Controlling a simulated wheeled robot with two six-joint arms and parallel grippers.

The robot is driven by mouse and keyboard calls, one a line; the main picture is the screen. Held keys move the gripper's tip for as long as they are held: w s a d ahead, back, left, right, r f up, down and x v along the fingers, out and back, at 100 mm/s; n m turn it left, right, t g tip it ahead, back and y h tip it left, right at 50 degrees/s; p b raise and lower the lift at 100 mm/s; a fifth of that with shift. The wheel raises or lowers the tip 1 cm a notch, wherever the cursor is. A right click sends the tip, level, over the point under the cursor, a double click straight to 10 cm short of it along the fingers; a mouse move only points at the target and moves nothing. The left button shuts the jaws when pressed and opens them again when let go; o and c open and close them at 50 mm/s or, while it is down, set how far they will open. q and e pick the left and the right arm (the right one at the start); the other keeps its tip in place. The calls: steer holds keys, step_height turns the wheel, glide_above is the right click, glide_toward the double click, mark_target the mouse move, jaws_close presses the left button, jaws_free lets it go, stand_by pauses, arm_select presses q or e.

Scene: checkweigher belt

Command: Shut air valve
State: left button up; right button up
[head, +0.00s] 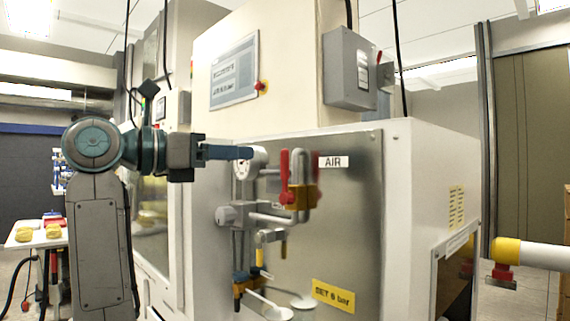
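The air valve's red lever (286,178) stands upright in the head view, beside a grey pipe loop (307,160). A yellow part (303,198) sits at the lower end of the loop. The white "AIR" label (334,162) is just right of it, on the steel panel. The finger gap is hidden.
A grey regulator knob (228,216), pipes and a hanging yellow-and-blue fitting (241,288) crowd the panel below the gauge. A yellow "SET 6 bar" sign (333,296) is lower right. A grey switch box (349,68) is above. The steel right of the label is bare.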

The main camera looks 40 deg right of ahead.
mark_target(285, 175)
steer(key=d, duration=0.7)
steer(key=s+d, duration=0.1)
steer(key=d, duration=0.2)
steer(key=shift+s+d, duration=0.1)
steer(key=shift+d, duration=0.15)
arm_select(q)
steer(key=shift+w+a+r+t, duration=0.15)
steer(key=shift+w+r+t, duration=0.55)
steer(key=shift+w+r, duration=0.1)
arm_select(e)
jaws_close()
